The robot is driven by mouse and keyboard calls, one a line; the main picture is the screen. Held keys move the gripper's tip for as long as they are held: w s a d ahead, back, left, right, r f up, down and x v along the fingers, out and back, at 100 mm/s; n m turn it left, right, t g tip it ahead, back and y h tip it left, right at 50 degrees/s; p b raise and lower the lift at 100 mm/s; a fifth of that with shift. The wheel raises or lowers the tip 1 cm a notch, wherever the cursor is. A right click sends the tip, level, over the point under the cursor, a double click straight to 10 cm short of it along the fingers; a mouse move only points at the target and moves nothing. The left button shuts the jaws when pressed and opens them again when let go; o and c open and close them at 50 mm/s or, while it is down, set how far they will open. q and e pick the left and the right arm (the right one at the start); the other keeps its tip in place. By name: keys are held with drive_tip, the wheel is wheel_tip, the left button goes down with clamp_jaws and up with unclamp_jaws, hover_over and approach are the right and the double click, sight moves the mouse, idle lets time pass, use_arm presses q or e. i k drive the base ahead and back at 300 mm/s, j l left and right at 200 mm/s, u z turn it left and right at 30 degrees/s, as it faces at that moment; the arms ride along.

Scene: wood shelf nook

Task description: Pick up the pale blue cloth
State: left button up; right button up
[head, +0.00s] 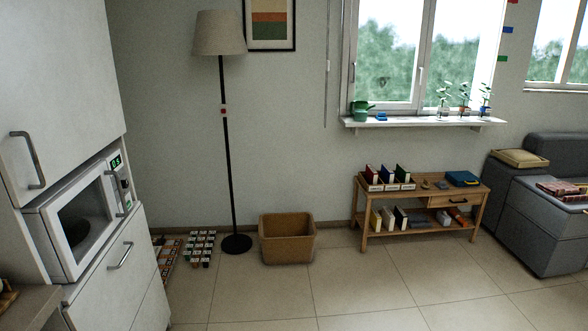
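I cannot clearly make out a pale blue cloth. A small blue item (381,117) lies on the white window sill (410,124) beside a green watering can (361,110); it is too small to tell whether it is cloth. A small grey-blue flat item (441,185) lies on top of the wooden shelf table (368,210), left of a teal case; its material is also unclear. Neither of my grippers is in view.
A tan basket (287,250) and a floor lamp (229,140) stand by the wall. Several small items (201,245) lie on the floor left of the lamp. A white cabinet with a microwave (85,225) fills the left; a grey sofa (540,225) is right. The tiled floor between is clear.

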sight(381, 116)
drive_tip(key=i+j+z, duration=0.1)
drive_tip(key=i, duration=1.35)
drive_tip(key=i+z, duration=0.3)
drive_tip(key=i, duration=0.3)
drive_tip(key=i+z, duration=0.3)
drive_tip(key=i, duration=0.25)
drive_tip(key=i+j+z, duration=0.3)
drive_tip(key=i, duration=0.3)
